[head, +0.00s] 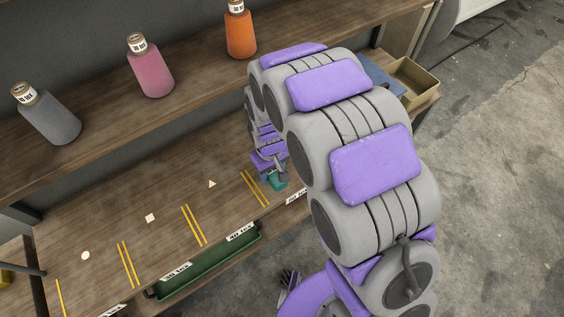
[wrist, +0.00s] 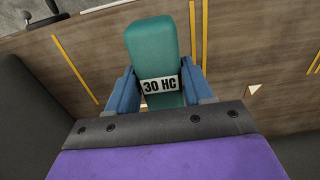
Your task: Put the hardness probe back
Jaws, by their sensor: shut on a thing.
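The hardness probe is a teal block with a white label reading "30 HC" (wrist: 160,50). In the wrist view my gripper (wrist: 159,88) has its blue jaws on both sides of it, shut on it. In the head view a small teal part of the probe (head: 277,181) shows below my arm, near the bench's front edge, beside a pair of yellow lines (head: 255,188). The wooden bench (head: 185,160) has yellow lines marking bays, with a white circle (head: 85,255), a white square (head: 150,218) and a white triangle (head: 212,184). I cannot tell whether the probe touches the bench.
A green tray (head: 208,272) runs along the bench's front edge, beside white labels. A grey bottle (head: 48,116), a pink bottle (head: 151,68) and an orange bottle (head: 240,32) stand on the upper shelf. A yellowish bin (head: 412,82) is at the far right end. The marked bays look clear.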

